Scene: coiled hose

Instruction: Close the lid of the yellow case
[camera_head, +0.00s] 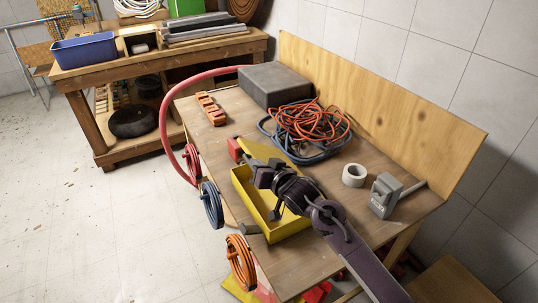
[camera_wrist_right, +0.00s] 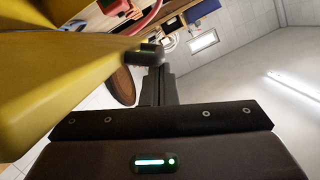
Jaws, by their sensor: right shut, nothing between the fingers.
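The yellow case (camera_head: 240,187) lies open on the wooden workbench, near its front edge. Its near wall and part of its inside show. A yellow panel, likely the raised lid (camera_head: 284,152), shows behind my right gripper, and the arm hides much of it. My right gripper (camera_head: 249,160) is over the case, shut and empty. In the right wrist view the shut fingers (camera_wrist_right: 153,60) point away from the camera, beside a large yellow surface (camera_wrist_right: 60,70) that fills the left side. I cannot tell whether they touch it. My left gripper is not in view.
Red and blue coiled hose (camera_head: 310,125), a grey box (camera_head: 274,85), a tape roll (camera_head: 354,175) and a grey device (camera_head: 384,195) are on the bench. An orange block (camera_head: 210,108) lies at its left. Coils hang from the front edge. Floor at the left is clear.

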